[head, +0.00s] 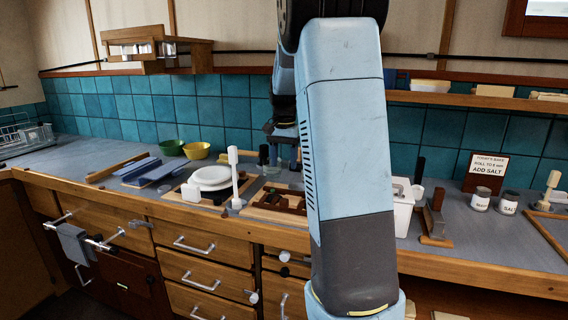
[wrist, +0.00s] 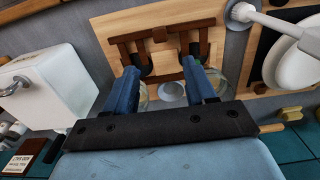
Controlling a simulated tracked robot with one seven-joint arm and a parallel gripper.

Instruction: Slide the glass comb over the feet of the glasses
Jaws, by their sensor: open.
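A dark brown wooden piece with prongs, which looks to be the glass comb (wrist: 122,48), lies on a light wooden board (wrist: 100,25). It also shows in the head view (head: 290,203), partly hidden behind my arm. My gripper (wrist: 170,62) is open, pointing down, with its dark fingertips spread at the comb's near side. I cannot tell whether they touch it. Clear rounded shapes, perhaps the glasses (wrist: 219,83), show beside the fingers, partly hidden by them. A grey disc (wrist: 172,93) lies between the fingers. In the head view my gripper (head: 281,160) is above the board.
A white upright post (head: 235,180) and white plates (head: 211,177) stand to the left. A white container (head: 403,208) stands to the right. Green (head: 171,147) and yellow (head: 197,150) bowls are near the tiled wall. A shelf runs above.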

